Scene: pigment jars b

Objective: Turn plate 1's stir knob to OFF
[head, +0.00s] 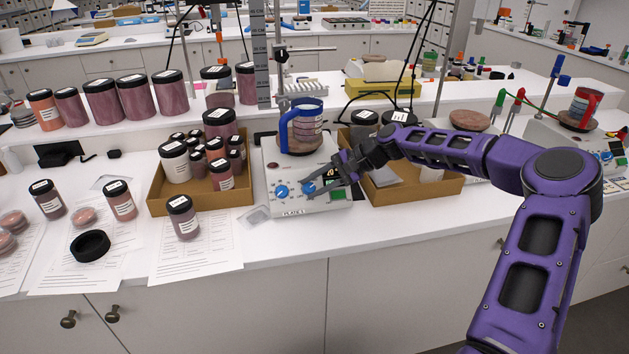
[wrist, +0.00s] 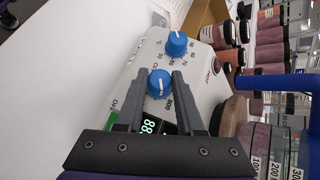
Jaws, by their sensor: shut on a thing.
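Plate 1 (head: 272,168) is a white hotplate with its name on the front edge. It has two blue knobs on its sloped panel. My gripper (head: 309,187) reaches in from the right, its fingers on either side of the right-hand knob, the stir knob. In the wrist view, my gripper (wrist: 160,86) is shut on this stir knob (wrist: 160,83). A white pointer line shows on its face, running roughly up and down the picture.
A blue-handled beaker (head: 291,135) stands on the plate's top. Cardboard trays with jars stand at left (head: 205,200) and right (head: 420,188). A green-lit display (wrist: 149,124) sits beside the stir knob. Papers and loose jars lie further left.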

